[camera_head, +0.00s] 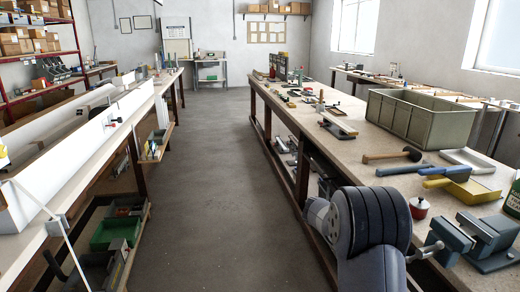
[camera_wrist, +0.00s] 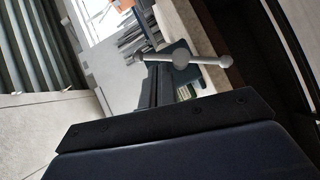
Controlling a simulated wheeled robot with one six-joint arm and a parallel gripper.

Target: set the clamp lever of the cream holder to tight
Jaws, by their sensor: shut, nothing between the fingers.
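I cannot make out the cream holder or its clamp lever for certain in either view. A small cream block on a dark stand (camera_head: 339,130) lies on the right-hand bench, too small to tell what it is. In the head view my grey arm rises at the bottom right and the gripper itself is out of sight.
A blue-grey vise (camera_head: 480,242) with a ball-ended bar stands at the near right. The grey floor aisle (camera_head: 228,180) is clear.

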